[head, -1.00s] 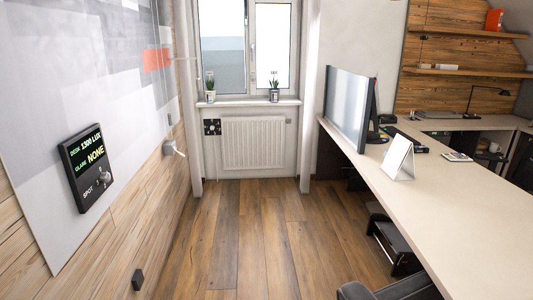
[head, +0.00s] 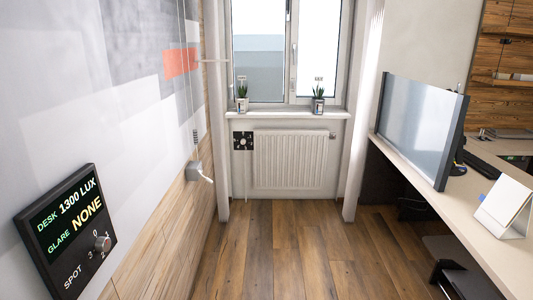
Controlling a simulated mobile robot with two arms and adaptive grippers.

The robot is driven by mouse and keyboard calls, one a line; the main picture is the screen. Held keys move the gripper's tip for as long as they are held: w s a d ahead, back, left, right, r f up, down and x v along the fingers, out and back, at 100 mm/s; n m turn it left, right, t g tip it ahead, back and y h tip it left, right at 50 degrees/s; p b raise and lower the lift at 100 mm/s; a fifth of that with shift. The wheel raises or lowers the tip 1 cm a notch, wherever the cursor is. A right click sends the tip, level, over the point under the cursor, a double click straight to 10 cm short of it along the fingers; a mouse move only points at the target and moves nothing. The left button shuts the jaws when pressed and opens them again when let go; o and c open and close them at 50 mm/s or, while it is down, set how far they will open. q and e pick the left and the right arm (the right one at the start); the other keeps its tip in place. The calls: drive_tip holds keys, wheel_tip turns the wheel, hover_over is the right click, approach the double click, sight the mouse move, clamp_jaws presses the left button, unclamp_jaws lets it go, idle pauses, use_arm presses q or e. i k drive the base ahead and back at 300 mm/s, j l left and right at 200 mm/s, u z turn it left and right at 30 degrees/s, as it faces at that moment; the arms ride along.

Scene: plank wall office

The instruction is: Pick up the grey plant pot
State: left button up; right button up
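Two small potted plants stand on the windowsill (head: 275,115) ahead of me in the head view. The right one is a grey-looking pot (head: 317,105) with a green spiky plant. The left one is a paler, whitish pot (head: 242,105) with a similar plant. Both stand upright and apart, and are too small to make out in detail. Neither of my grippers is in view.
A radiator (head: 294,159) is below the sill. The wood floor (head: 290,250) ahead is clear. A control panel (head: 68,233) is on the left wall.

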sight(318, 108)
drive_tip(key=i+z, duration=0.25)
drive_tip(key=i, duration=1.9)
drive_tip(key=i+z, duration=0.1)
drive_tip(key=i, duration=0.4)
drive_tip(key=i+z, duration=0.15)
drive_tip(key=i, duration=0.35)
drive_tip(key=i+j+z, duration=0.1)
drive_tip(key=i, duration=0.35)
drive_tip(key=i+j+z, duration=0.1)
drive_tip(key=i, duration=0.4)
drive_tip(key=j, duration=0.1)
